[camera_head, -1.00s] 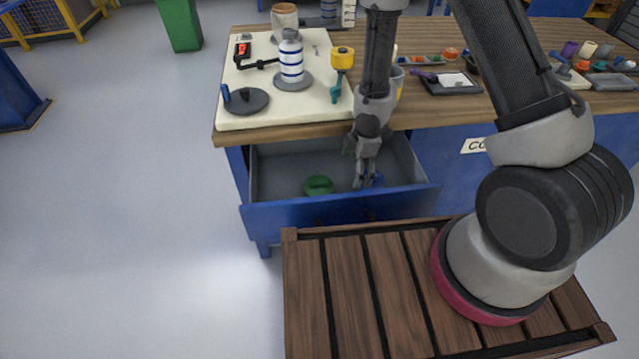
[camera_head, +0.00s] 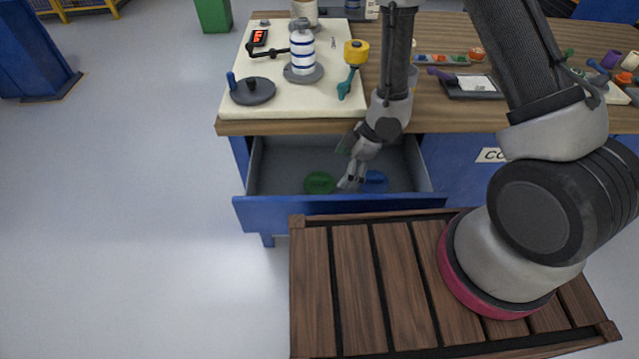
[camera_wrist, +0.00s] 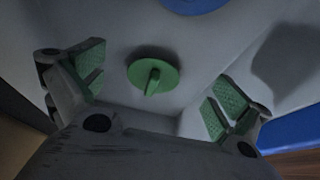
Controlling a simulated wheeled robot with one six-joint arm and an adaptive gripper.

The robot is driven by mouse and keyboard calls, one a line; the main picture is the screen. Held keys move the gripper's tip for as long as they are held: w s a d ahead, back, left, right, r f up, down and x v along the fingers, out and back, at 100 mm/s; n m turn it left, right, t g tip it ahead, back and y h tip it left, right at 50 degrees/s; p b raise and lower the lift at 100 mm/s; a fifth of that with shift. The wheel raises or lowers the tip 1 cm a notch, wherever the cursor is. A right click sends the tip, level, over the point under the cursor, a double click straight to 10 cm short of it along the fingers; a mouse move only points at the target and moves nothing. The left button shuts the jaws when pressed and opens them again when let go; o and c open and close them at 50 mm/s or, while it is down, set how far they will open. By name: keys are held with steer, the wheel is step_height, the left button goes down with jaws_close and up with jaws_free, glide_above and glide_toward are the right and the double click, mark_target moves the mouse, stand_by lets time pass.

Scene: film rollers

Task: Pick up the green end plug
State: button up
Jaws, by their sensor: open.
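The green end plug (camera_head: 319,182) lies on the floor of the open drawer, left of my gripper in the head view. In the wrist view the green end plug (camera_wrist: 152,74) is a round disc with a raised grip bar, between and beyond my spread fingers. My gripper (camera_head: 352,184) reaches down into the drawer, tilted, between the green plug and a blue plug (camera_head: 374,181). In the wrist view my gripper (camera_wrist: 155,90) is open, with green pads and nothing between them. It looks apart from the plug.
The drawer's blue front (camera_head: 335,209) and grey walls surround the plugs closely. The blue plug also shows at the wrist view's top edge (camera_wrist: 195,4).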

mark_target(320, 178)
steer(key=a, duration=0.4)
steer(key=shift+a, duration=0.2)
steer(key=x, duration=0.5)
steer(key=shift+a, duration=0.45)
steer(key=c, duration=0.9)
